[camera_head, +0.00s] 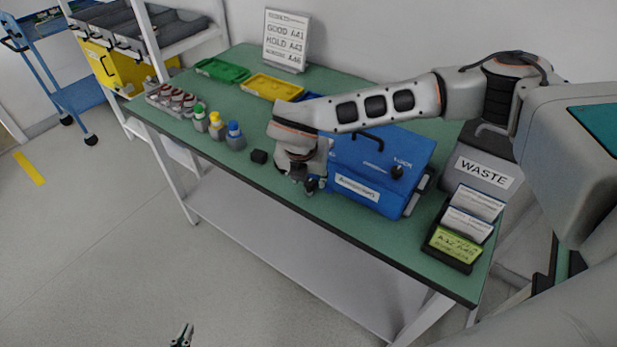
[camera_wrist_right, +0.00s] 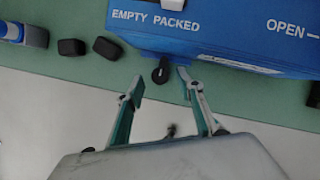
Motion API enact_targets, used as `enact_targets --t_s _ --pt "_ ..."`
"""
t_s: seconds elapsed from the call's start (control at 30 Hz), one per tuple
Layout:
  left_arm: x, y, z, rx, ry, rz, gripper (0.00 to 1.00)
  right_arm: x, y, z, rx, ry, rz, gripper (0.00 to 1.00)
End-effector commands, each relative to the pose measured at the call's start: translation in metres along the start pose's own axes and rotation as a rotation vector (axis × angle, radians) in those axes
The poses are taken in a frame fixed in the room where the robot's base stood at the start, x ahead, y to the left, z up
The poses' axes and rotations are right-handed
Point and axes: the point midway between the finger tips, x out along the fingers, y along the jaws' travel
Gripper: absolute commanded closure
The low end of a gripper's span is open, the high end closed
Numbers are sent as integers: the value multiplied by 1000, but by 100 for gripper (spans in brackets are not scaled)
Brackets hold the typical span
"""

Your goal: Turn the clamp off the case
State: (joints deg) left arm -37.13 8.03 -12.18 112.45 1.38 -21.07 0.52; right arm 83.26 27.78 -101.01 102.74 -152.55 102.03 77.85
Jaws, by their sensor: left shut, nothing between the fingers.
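The blue case (camera_head: 375,165) stands on the green bench top (camera_head: 245,80); its top has a black handle and a black knob (camera_head: 397,171) beside lettering. In the right wrist view the case (camera_wrist_right: 230,35) fills the top, with "EMPTY PACKED" and "OPEN" lettering. A small black clamp lever (camera_wrist_right: 161,71) sticks out from its edge. My right gripper (camera_head: 308,185) is at the case's left front corner. In the wrist view its fingers (camera_wrist_right: 157,85) are open, with the lever between and just beyond the tips; contact is unclear. My left gripper (camera_head: 182,336) is shut and empty at the bottom, over the floor.
Small black blocks (camera_wrist_right: 72,47) lie left of the case. Capped bottles (camera_head: 217,125), a rack (camera_head: 172,100), and green (camera_head: 222,70) and yellow (camera_head: 272,87) trays stand further left. A black card holder (camera_head: 445,250) and a WASTE bin (camera_head: 482,172) are right.

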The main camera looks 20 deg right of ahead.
Motion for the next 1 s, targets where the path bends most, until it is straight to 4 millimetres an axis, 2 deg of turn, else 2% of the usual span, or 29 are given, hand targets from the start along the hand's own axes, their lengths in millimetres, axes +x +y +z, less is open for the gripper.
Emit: enact_targets --t_s 0.17,0.43,0.57,0.6,1.0 --pt "-1 0 -1 0 0 0 100 12 0 0 -1 0 0 63" --pt "-1 0 0 0 -1 0 100 13 0 0 -1 0 1 63" --pt "-1 0 0 0 -1 0 100 13 0 0 -2 0 1 97" --pt "-1 0 0 0 -1 0 100 13 0 0 -2 0 1 100" --pt "2 1 5 -1 -3 0 100 14 -1 -1 -47 1 20 100"
